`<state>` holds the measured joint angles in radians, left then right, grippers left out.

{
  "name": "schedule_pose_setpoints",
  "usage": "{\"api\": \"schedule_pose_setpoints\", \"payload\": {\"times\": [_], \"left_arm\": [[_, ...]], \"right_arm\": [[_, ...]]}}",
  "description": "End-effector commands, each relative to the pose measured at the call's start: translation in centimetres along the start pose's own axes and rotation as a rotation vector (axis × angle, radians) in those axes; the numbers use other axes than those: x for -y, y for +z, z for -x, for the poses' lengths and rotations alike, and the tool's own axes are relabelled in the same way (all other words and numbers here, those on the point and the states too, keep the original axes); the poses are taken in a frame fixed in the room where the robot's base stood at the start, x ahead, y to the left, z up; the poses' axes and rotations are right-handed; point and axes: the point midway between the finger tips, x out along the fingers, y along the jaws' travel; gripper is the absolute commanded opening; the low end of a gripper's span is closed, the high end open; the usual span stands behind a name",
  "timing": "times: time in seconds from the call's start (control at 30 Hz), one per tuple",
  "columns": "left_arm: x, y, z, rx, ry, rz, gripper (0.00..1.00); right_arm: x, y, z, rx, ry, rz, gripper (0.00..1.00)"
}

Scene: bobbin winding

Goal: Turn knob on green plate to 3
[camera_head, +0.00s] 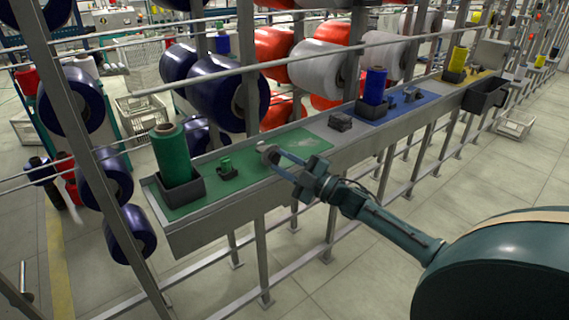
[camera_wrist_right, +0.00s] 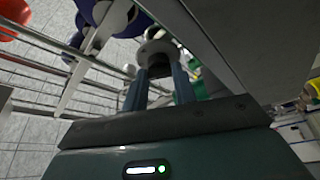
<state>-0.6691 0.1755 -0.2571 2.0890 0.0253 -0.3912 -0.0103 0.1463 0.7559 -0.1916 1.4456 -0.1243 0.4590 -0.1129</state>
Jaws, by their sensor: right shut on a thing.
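The green plate (camera_head: 205,205) lies on the near end of a long grey shelf. A grey knob (camera_head: 265,148) sits near its right side, partly hidden by my right gripper. My right gripper (camera_head: 274,156) reaches in from the right and is shut on the knob. In the right wrist view the two fingers (camera_wrist_right: 158,88) stand on either side of the dark knob (camera_wrist_right: 158,64), with a pale round disc behind it. The number the knob points to cannot be read. My left gripper is not in view.
On the green plate stand a green bobbin (camera_head: 171,152) in a black holder and a small green-topped piece (camera_head: 227,168). A blue plate (camera_head: 405,107) with a blue bobbin (camera_head: 375,86) lies farther along the shelf. Metal rails and large spools rise behind.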

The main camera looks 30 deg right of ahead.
Motion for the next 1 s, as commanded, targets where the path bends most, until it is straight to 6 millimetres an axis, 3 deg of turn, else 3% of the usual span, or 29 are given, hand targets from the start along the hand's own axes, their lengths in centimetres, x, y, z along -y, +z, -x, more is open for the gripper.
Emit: {"api": "schedule_pose_setpoints", "payload": {"times": [0.63, 0.67, 0.9, 1.0], "left_arm": [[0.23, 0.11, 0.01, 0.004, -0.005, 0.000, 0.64], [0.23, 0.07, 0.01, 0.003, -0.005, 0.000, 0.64], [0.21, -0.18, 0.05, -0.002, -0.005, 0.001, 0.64], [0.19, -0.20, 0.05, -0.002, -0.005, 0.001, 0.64]], "right_arm": [[0.05, 0.01, 0.01, 0.001, -0.022, 0.048, 0.04], [0.05, 0.01, 0.01, 0.001, -0.021, 0.048, 0.28], [0.02, 0.01, 0.00, 0.001, -0.021, 0.047, 0.48], [0.00, 0.00, 0.00, 0.001, -0.020, 0.047, 0.49]]}}
